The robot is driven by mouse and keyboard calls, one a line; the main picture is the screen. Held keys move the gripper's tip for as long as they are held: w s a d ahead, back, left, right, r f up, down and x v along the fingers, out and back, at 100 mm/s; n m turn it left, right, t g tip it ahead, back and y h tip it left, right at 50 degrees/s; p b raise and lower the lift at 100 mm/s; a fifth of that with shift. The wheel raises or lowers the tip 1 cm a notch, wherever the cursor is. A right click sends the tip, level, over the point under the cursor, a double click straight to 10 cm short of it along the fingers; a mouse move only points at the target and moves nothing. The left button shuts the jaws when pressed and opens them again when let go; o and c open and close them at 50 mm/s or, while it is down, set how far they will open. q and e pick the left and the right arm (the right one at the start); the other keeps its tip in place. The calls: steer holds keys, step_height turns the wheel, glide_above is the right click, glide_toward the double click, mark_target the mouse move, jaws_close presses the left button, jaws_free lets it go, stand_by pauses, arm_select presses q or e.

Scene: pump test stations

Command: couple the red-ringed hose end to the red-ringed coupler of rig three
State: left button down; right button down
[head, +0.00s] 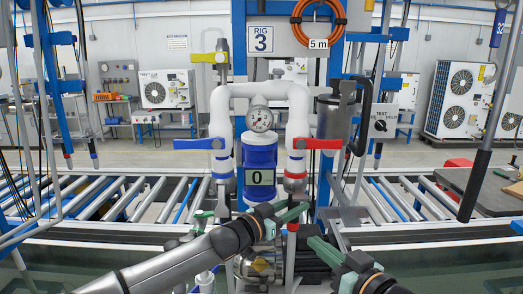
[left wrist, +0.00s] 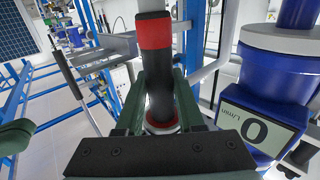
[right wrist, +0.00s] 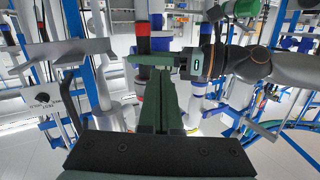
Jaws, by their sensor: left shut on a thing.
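The hose end is black with a red ring (left wrist: 155,35). My left gripper (head: 290,213) is shut on it, and in the left wrist view the fingers (left wrist: 158,95) stand on both sides of its black body. In the head view the hose's ring (head: 292,227) shows just below these fingers. The red-ringed coupler of rig three (head: 295,176) hangs under the red-levered pipe, above the hose end and roughly in line. I cannot tell whether they touch. My right gripper (head: 328,248) is lower right, its fingers (right wrist: 165,90) together and empty.
The blue-levered pipe (head: 221,165) and the blue flow meter (head: 260,160) reading 0 stand left of the coupler. A grey canister (head: 335,117) hangs to its right. Roller conveyors (head: 120,195) run on both sides behind my arms.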

arm_select(q)
steer(key=shift+r, duration=0.3)
arm_select(e)
steer(key=y, duration=0.1)
glide_toward(303, 198)
steer(key=w+a+r, duration=0.1)
steer(key=w+a, duration=0.1)
steer(key=w, duration=0.1)
steer(key=shift+n+t, duration=0.4)
steer(key=shift+r+x, duration=0.15)
steer(key=shift+x, duration=1.45)
steer(key=shift+r+x, duration=0.15)
steer(key=shift+x, duration=1.45)
steer(key=shift+f, duration=0.15)
arm_select(q)
steer(key=shift+r, duration=0.1)
arm_select(e)
steer(key=shift+f, duration=0.45)
